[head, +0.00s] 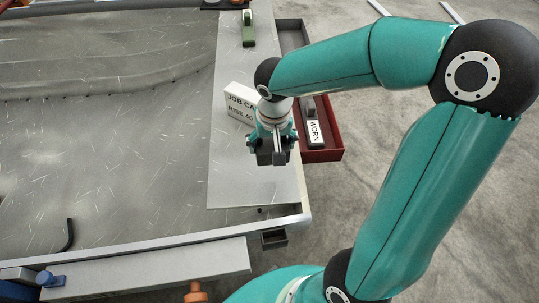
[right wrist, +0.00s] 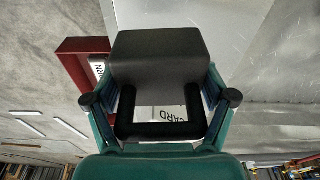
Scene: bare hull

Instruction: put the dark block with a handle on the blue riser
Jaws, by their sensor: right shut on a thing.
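My right gripper (head: 271,138) is shut on the dark block (head: 272,157) above the light metal strip near the right side of the hull. In the right wrist view, the block (right wrist: 158,58) sits between the fingers of the gripper (right wrist: 160,98), with its dark handle (right wrist: 160,131) on the near side. I cannot tell the gap between the block and the strip. My left gripper is not in view.
A white card (head: 240,102) reading "JOB CA" and "RISE 40" stands behind the gripper. A red tray (head: 322,155) with a "WORN" label is just right. A green object (head: 248,30) lies at the strip's far end. A black hex key (head: 68,236) lies left. The strip's near end (head: 250,188) is clear.

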